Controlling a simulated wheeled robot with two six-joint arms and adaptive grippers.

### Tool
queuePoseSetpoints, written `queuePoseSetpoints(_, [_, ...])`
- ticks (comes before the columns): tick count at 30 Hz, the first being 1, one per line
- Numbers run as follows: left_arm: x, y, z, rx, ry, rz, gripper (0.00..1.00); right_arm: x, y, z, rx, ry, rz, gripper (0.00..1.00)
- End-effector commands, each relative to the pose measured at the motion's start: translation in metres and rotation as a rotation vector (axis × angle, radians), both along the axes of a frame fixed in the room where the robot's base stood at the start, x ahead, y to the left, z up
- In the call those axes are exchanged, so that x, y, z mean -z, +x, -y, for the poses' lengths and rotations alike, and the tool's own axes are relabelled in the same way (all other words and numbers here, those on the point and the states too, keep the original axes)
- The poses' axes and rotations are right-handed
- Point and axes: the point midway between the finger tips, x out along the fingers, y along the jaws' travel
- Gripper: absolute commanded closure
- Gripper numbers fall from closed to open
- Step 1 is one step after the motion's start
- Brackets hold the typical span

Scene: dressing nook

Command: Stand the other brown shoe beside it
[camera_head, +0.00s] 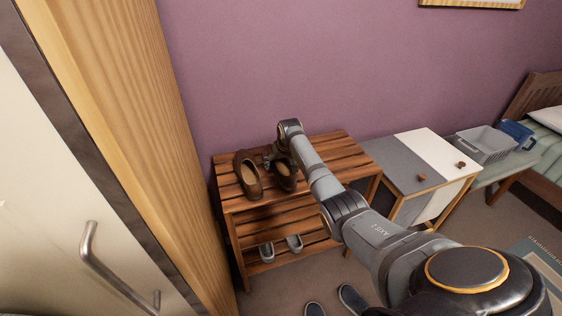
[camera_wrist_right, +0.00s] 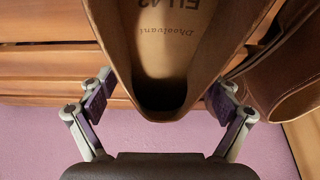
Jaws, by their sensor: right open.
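Two brown shoes stand side by side on the top of the slatted wooden shoe rack (camera_head: 325,150). The left brown shoe (camera_head: 247,174) is clear of my arm in the head view. The right brown shoe (camera_head: 286,176) is partly hidden behind my right gripper (camera_head: 270,157). In the right wrist view, my right gripper (camera_wrist_right: 161,98) is open, its fingers on either side of the heel of one brown shoe (camera_wrist_right: 165,45). The other brown shoe (camera_wrist_right: 285,85) shows close by at the right edge. I cannot tell whether the fingers touch the heel. My left gripper is out of view.
Grey shoes (camera_head: 294,242) sit on the lower shelf and dark shoes (camera_head: 352,299) on the floor. A grey and white cabinet (camera_head: 405,160) stands right of the rack. A tall wooden panel (camera_head: 130,120) bounds the left. The rack's top right is bare.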

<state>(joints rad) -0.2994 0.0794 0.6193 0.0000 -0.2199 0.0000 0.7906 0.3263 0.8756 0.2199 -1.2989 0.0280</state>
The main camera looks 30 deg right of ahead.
Motion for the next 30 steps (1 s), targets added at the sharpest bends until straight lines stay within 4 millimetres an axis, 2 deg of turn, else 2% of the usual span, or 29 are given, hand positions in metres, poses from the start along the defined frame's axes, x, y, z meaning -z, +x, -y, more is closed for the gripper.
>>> queuePoseSetpoints(5, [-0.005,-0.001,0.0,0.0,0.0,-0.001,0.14,-0.018,-0.004,0.0,0.0,-0.002,0.003,0.1])
queuePoseSetpoints(12, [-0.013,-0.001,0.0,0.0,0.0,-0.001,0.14,-0.071,-0.026,-0.005,-0.001,-0.002,0.004,0.1])
queuePoseSetpoints(18, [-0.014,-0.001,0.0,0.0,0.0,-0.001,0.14,-0.105,-0.039,-0.009,0.0,-0.001,0.003,0.1])
queuePoseSetpoints(22, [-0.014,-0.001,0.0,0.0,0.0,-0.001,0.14,-0.113,-0.043,-0.01,0.0,0.0,0.001,0.1])
queuePoseSetpoints(30, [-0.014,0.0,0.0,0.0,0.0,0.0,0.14,-0.115,-0.044,-0.01,0.0,0.0,-0.001,0.1])
